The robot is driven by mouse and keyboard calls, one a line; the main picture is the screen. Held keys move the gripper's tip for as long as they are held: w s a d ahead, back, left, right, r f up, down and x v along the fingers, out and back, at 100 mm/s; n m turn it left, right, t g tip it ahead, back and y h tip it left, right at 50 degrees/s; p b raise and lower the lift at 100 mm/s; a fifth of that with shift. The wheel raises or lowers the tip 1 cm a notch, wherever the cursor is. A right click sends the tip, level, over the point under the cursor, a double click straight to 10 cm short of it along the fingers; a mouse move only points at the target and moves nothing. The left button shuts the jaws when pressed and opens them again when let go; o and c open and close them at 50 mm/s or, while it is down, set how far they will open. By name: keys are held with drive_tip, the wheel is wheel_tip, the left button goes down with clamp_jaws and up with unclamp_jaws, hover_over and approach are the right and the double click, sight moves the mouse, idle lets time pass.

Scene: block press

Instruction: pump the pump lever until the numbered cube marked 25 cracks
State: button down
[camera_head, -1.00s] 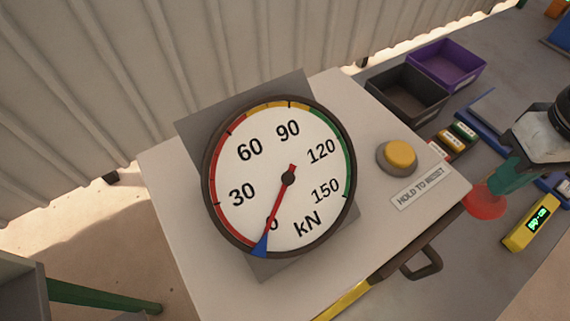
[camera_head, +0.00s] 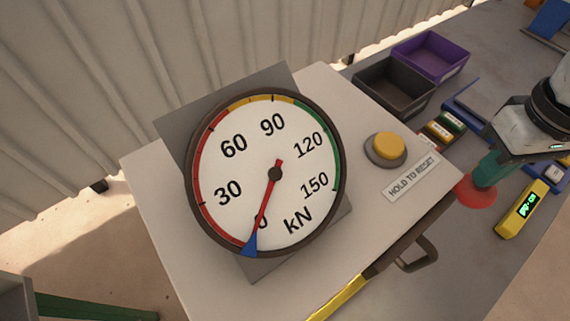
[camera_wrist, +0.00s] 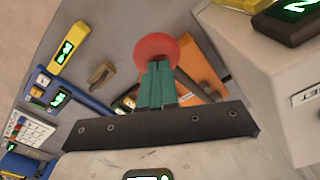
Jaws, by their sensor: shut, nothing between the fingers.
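A round red knob (camera_head: 475,192), which looks like the end of the pump lever, is at the right in the head view. It also shows as a red disc in the wrist view (camera_wrist: 157,48). My gripper (camera_head: 482,180) has green fingers that are shut with nothing between them. Its fingertips are right at the knob; I cannot tell whether they touch it. In the wrist view the fingers (camera_wrist: 159,68) overlap the knob's lower edge. The rest of the lever is mostly hidden. I cannot make out a cube marked 25.
A large kN gauge (camera_head: 240,165) has its red needle near 0. A yellow button (camera_head: 389,146) sits by a "HOLD TO RESET" label. Black (camera_head: 385,95) and purple (camera_head: 425,62) bins stand behind. A yellow digital meter (camera_head: 522,210) lies right of the knob.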

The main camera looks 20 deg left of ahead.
sight(462, 195)
drive_tip(key=shift+f+b, duration=2.2)
drive_tip(key=shift+f, duration=1.8)
drive_tip(key=shift+r, duration=0.1)
wheel_tip(462, 195, up, 14)
drive_tip(key=p, duration=1.3)
drive_tip(key=shift+f+p, duration=0.25)
drive_tip(key=shift+p, duration=0.15)
drive_tip(key=shift+f, duration=0.1)
